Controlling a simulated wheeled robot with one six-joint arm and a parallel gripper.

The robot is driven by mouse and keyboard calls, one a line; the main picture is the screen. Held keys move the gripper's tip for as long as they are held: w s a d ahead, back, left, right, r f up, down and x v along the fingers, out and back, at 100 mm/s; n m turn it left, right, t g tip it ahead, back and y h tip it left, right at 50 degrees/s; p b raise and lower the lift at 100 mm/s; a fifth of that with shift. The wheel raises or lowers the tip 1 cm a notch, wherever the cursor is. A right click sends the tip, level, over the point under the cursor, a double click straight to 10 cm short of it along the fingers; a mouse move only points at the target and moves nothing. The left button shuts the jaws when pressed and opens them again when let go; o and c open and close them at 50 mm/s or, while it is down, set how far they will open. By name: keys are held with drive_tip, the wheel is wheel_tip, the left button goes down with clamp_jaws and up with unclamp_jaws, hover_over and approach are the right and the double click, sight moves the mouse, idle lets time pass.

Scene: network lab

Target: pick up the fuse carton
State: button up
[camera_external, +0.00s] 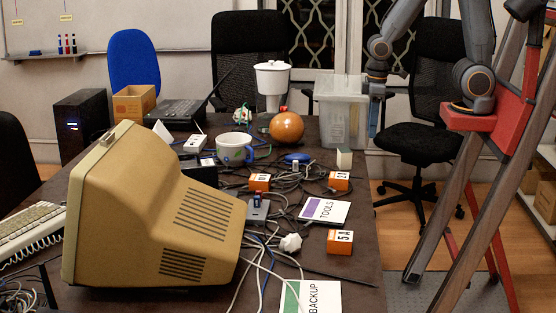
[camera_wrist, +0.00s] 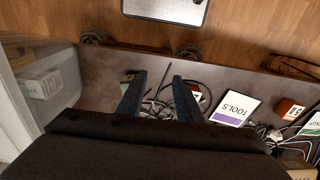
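Three small orange-and-white cartons lie on the dark table: a left one (camera_external: 259,182), one marked 2A (camera_external: 339,182) and one marked 5A (camera_external: 340,242). Which is the fuse carton I cannot tell. My gripper (camera_external: 374,118) hangs above the table's right edge, beside the clear bin and apart from the cartons. In the wrist view my gripper (camera_wrist: 158,75) has its two dark fingers spread, with nothing between them but table and cable. One orange carton (camera_wrist: 195,90) shows just right of the right finger, partly hidden. Another carton (camera_wrist: 290,108) lies farther right.
A clear bin (camera_external: 342,115) stands at the table's back right. A TOOLS card (camera_external: 325,211), a BACKUP card (camera_external: 312,297) and tangled cables lie around the cartons. A big beige monitor (camera_external: 150,215) fills the front left. A white plug (camera_external: 291,242) lies near the 5A carton.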

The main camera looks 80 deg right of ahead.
drive_tip(key=o, duration=0.9)
drive_tip(key=shift+o, duration=0.2)
drive_tip(key=m+y+p, duration=0.2)
drive_tip(key=m+y, duration=0.3)
drive_tip(key=m, duration=1.4)
approach(339, 175)
drive_tip(key=x, duration=0.3)
drive_tip(key=shift+h, duration=0.3)
drive_tip(key=shift+x, duration=3.5)
